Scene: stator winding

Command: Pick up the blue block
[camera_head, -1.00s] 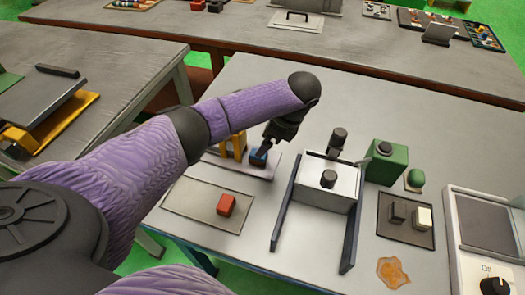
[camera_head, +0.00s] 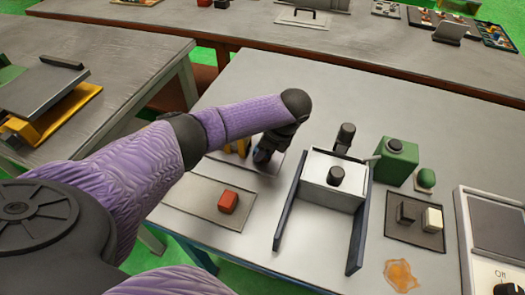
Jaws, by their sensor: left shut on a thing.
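My left gripper (camera_head: 262,156) reaches down over the small pale plate (camera_head: 270,167) next to the yellow uprights. It is shut on the blue block, which the gripper and wrist now hide from view. I cannot tell whether the block still touches the plate. My right gripper is not in view.
A red block (camera_head: 228,201) sits on a grey plate (camera_head: 180,194) in front. A white-topped fixture with dark rails (camera_head: 333,180) stands to the right.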

